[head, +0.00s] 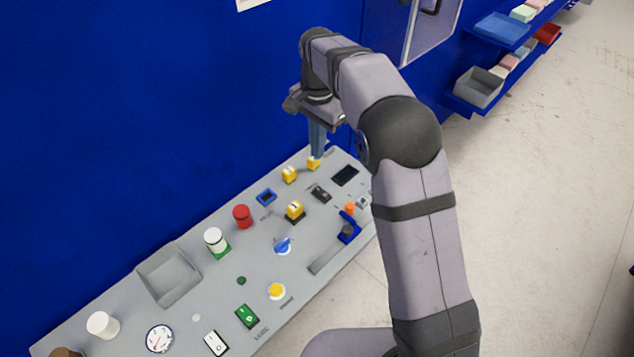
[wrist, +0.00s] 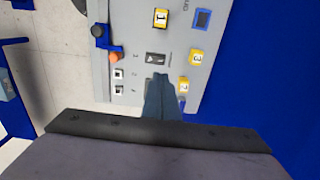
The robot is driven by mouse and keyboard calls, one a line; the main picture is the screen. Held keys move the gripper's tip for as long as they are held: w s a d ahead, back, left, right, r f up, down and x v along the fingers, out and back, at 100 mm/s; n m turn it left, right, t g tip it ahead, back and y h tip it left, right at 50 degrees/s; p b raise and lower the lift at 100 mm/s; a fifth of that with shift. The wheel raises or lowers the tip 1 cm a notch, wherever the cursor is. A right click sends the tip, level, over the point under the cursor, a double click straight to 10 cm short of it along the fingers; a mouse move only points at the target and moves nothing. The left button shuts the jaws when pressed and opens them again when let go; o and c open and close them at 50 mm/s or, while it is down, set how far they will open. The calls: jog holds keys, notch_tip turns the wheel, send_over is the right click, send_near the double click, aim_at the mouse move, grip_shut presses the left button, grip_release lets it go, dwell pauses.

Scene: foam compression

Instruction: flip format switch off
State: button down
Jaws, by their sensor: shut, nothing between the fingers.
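The grey control panel (head: 215,282) carries several switches, and their labels are too small to read, so I cannot tell which is the format switch. A small dark switch (head: 320,194) sits near the panel's far end; it also shows in the wrist view (wrist: 157,58). A green rocker (head: 247,316) and a white rocker (head: 214,343) are at the near end. My gripper (head: 317,153) is shut and empty, pointing down over the far end by a yellow numbered block (head: 313,164). In the wrist view its fingertips (wrist: 160,76) appear just below the dark switch.
Other yellow blocks (head: 289,174) (head: 295,211), a red knob (head: 242,216), a blue knob (head: 283,245) and a blue clamp-like part (head: 349,228) stand on the panel. A blue wall (head: 120,120) rises behind it. A grey tray (head: 168,275) lies at the left.

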aim_at(316, 190)
notch_tip(316, 190, down, 14)
jog(key=p, duration=0.3)
jog(key=shift+r, duration=0.25)
jog(key=shift+f+p, duration=0.3)
jog(key=shift+f, duration=0.1)
jog(key=shift+a+f+b, duration=0.1)
jog(key=shift+f+b, duration=0.1)
jog(key=shift+b, duration=0.15)
jog(key=shift+r, duration=0.1)
